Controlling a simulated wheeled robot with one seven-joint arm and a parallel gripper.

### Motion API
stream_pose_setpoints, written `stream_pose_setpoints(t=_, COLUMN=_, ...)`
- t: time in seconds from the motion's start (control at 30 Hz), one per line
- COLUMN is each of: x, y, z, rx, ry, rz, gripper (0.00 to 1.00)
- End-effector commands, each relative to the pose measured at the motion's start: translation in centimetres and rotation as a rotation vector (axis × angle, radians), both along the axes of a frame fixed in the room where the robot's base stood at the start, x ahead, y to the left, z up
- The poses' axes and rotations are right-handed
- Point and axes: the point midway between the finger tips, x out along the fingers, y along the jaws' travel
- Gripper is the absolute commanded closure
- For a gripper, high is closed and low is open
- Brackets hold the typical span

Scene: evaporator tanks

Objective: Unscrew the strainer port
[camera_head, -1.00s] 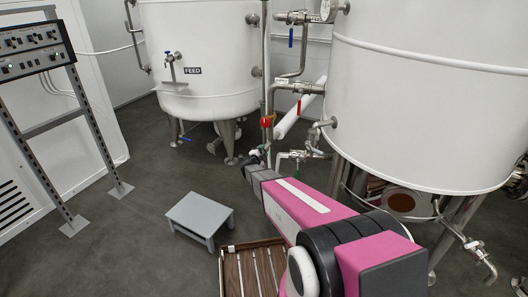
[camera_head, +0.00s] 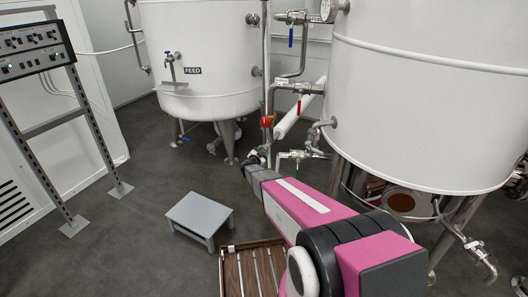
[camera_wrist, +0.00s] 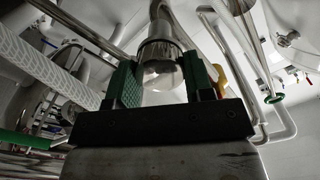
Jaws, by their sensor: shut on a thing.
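The strainer port (camera_wrist: 160,60) is a shiny metal cylinder with a round cap at its end, at the top middle of the wrist view. My gripper (camera_wrist: 160,82) has green-padded fingers, one on each side of the capped end, and is shut on it. In the head view my pink and grey arm reaches from the bottom right to the pipework between the two tanks. The gripper and the port are small and mostly hidden there behind my wrist.
The white FEED tank (camera_head: 205,90) stands at the back and a larger white tank (camera_head: 425,110) at the right. A grey step stool (camera_head: 200,215) and a slatted wooden piece (camera_head: 252,272) are on the floor. A control panel (camera_head: 35,48) stands left.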

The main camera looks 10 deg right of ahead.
Motion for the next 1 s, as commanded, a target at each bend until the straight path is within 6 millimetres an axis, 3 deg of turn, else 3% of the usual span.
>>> stream_pose_setpoints(t=0.43, x=-0.06, y=-0.07, z=0.08, rx=-0.055, ry=0.038, rz=-0.002, gripper=0.91)
stream_pose_setpoints(t=0.8, x=-0.07, y=-0.06, z=0.08, rx=-0.355, ry=0.256, rz=-0.002, gripper=0.91)
stream_pose_setpoints(t=1.0, x=-0.07, y=-0.06, z=0.08, rx=-0.392, ry=0.283, rz=-0.002, gripper=0.91)
